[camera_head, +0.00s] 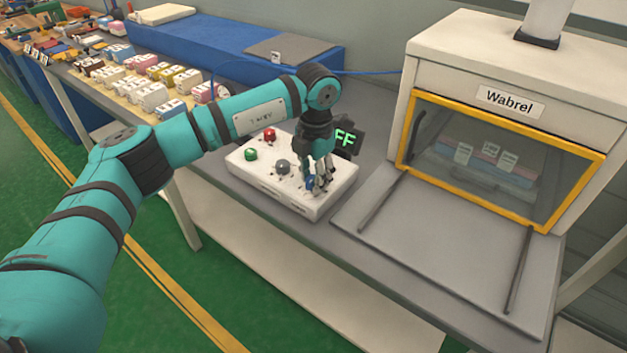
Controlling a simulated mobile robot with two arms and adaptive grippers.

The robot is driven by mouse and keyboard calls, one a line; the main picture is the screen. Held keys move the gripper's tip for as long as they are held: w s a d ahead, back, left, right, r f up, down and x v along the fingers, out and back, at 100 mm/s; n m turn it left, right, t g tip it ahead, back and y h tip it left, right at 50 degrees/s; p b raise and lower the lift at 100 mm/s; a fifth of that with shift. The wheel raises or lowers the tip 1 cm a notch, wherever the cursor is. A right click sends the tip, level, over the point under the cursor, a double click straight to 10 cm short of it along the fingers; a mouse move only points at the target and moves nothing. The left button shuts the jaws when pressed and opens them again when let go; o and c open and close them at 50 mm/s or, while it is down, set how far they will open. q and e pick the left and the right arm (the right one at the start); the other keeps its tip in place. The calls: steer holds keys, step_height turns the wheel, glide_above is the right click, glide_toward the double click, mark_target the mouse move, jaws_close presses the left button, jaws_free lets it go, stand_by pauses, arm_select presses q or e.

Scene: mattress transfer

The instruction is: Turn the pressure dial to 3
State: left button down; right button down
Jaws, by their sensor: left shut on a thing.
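The white control box (262,175) sits on the grey bench and carries a green button (251,154), a red button (269,134) and a grey round knob (283,167). My left gripper (319,186) points down at the box's right part and is shut on a small knob there, which looks like the pressure dial. The fingers hide most of it, so its setting cannot be read; a bit of blue shows between them. A dark display (347,139) behind the gripper shows green letters ending in "FF", partly covered by my wrist. My right gripper is not in view.
A machine labelled Wabrel (509,100) with a yellow-framed window stands at the right, with a grey plate (440,255) in front of it. Several coloured blocks (150,95) lie on the bench at the left. A blue box (215,50) stands behind.

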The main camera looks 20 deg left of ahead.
arm_select(q)
steer(key=shift+m+b, duration=0.45)
steer(key=shift+m, duration=0.75)
steer(key=shift+r, duration=0.1)
steer(key=c, duration=1)
jaws_free()
steer(key=shift+o, duration=0.2)
step_height(320, 180, up, 12)
steer(key=shift+s+d, duration=0.2)
